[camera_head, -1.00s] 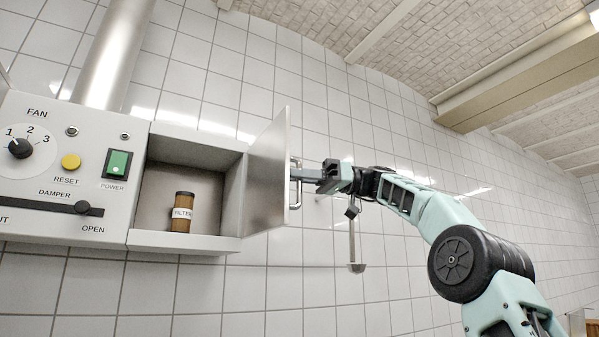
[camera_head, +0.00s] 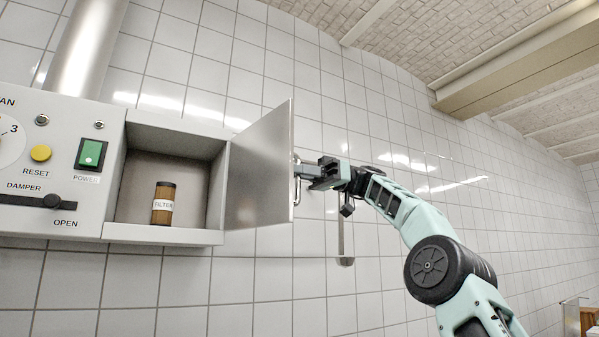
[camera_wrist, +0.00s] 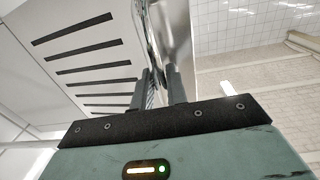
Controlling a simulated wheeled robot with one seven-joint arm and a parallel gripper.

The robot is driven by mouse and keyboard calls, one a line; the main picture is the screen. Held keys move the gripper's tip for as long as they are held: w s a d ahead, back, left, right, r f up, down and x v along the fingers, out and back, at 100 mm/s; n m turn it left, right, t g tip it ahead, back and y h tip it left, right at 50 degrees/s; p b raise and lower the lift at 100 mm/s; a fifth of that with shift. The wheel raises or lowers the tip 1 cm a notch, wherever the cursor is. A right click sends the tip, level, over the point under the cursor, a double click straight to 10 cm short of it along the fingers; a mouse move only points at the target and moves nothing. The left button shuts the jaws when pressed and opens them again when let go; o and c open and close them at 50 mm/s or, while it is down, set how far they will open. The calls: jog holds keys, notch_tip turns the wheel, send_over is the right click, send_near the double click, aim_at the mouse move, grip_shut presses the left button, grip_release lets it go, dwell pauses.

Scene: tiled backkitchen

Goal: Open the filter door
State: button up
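The filter door (camera_head: 261,168) is a metal panel at the right side of the filter compartment (camera_head: 205,236) and stands wide open. Its bar handle (camera_head: 297,184) is on the outer face near the free edge. My gripper (camera_head: 304,171) is at this handle from the right. In the wrist view, the two fingers of my gripper (camera_wrist: 158,84) are a little apart, on either side of the handle, and appear shut on it. The exact contact is hard to see. A brown bottle (camera_head: 163,203) labelled FILTER stands upright inside the compartment.
The control panel (camera_head: 60,165) with a green power switch (camera_head: 91,154), yellow reset button (camera_head: 41,153) and damper slider (camera_head: 53,201) is left of the compartment. A metal duct (camera_head: 88,50) rises above. A utensil (camera_head: 341,240) hangs on the tiled wall behind my arm.

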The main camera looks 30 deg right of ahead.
dwell(0.3)
jog(key=s+d+p, duration=0.1)
jog(key=d+p, duration=0.9)
jog(key=d, duration=0.7)
jog(key=shift+s+p, duration=0.35)
jog(key=shift+p, duration=0.05)
jog(key=shift+d, duration=0.1)
